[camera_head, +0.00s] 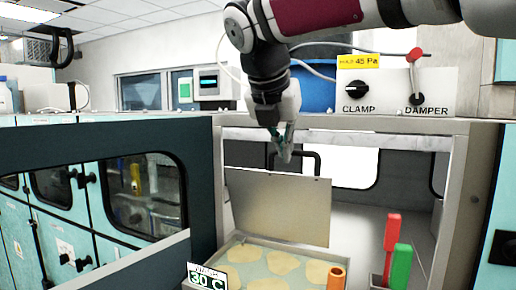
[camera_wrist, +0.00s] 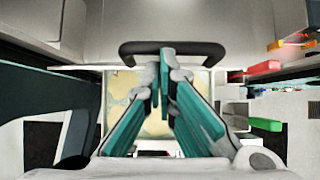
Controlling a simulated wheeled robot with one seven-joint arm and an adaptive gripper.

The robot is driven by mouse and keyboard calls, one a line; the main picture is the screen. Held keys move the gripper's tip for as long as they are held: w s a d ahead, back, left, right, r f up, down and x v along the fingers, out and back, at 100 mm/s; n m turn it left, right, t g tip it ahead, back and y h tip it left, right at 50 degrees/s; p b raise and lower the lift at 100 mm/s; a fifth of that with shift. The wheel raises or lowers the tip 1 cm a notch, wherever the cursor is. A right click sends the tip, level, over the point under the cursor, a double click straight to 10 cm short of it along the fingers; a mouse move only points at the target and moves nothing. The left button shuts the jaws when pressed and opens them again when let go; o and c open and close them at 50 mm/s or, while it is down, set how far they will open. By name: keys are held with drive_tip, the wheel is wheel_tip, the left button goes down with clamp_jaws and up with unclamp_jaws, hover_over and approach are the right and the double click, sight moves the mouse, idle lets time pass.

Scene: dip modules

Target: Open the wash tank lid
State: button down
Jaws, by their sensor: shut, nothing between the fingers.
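The wash tank lid (camera_head: 280,203) is a flat grey panel standing raised and nearly upright at the back of the tank in the head view. The tank (camera_head: 240,240) below it is uncovered and holds several pale round pieces in greenish liquid. A dark bar handle (camera_head: 316,160) shows at the lid's top edge; in the wrist view the handle (camera_wrist: 172,48) crosses just beyond my fingertips. My gripper (camera_head: 284,155) is shut and empty, pointing down by the lid's top edge. The wrist view shows its teal fingers (camera_wrist: 160,75) together near the handle; I cannot tell whether they touch it.
A label reading 30 C (camera_head: 207,278) and an orange cylinder (camera_head: 336,277) are at the tank's front. Red (camera_head: 392,232) and green (camera_head: 401,267) upright blocks stand to the right. The cabinet's frame (camera_head: 455,200) and top panel with CLAMP (camera_head: 357,90) and DAMPER (camera_head: 417,98) controls surround the opening.

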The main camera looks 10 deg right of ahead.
drive_tip(key=shift+w+d+r, duration=0.25)
drive_tip(key=shift+w+d, duration=0.5)
drive_tip(key=shift+w, duration=0.3)
